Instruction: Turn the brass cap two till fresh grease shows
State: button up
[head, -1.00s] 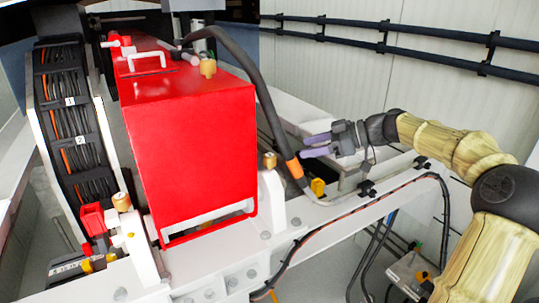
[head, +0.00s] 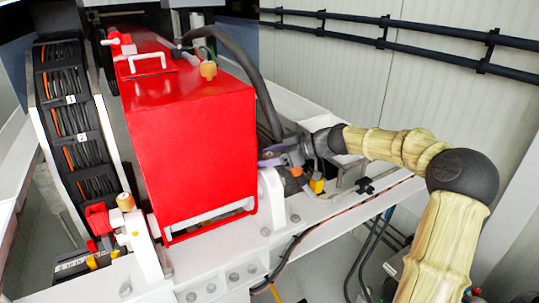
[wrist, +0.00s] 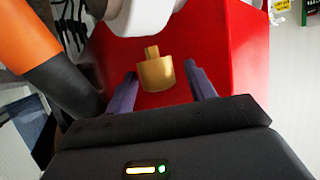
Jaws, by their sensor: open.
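A brass cap (wrist: 156,75) sits between the two purple fingers of my gripper (head: 265,158) in the wrist view, with a gap on each side. My gripper is open and not touching it, as far as I can see. In the head view this cap is hidden behind my gripper, above the white post (head: 271,192) at the right of the red box. Two other brass caps show in the head view: one on top of the red box (head: 208,70) and one on the left bracket (head: 126,201). I see no number on any cap and no grease.
The red box (head: 195,140) stands close to the left of my fingers. A black hose (head: 262,80) arches down behind my gripper; its orange end (wrist: 25,40) is near in the wrist view. A yellow block (head: 317,186) sits below my gripper on the white frame.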

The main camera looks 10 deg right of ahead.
jog(key=shift+c, duration=0.2)
jog(key=c, duration=0.9)
jog(key=shift+c, duration=0.2)
jog(key=m+t+b, duration=0.1)
jog(key=b, duration=0.2)
jog(key=shift+f+h, duration=0.25)
jog(key=shift+h, duration=0.15)
jog(key=b, duration=0.2)
jog(key=shift+f+m+t+h+b, duration=0.1)
jog(key=shift+m+t+h+b, duration=0.2)
jog(key=shift+m+b, duration=0.1)
jog(key=m+t+h+b, duration=0.2)
jog(key=b, duration=0.4)
jog(key=shift+m+t, duration=0.3)
jog(key=m+t+h+b, duration=0.1)
jog(key=m+h+b, duration=0.1)
jog(key=b, duration=0.2)
jog(key=shift+t, duration=0.3)
jog(key=shift+r+m+t+h+b, duration=0.2)
jog(key=shift+m+t+h+b, duration=0.1)
jog(key=shift+m+h, duration=0.4)
jog(key=shift+r+m+t+h+b, duration=0.2)
jog(key=shift+m+h+b, duration=0.1)
jog(key=shift+m+h, duration=0.6)
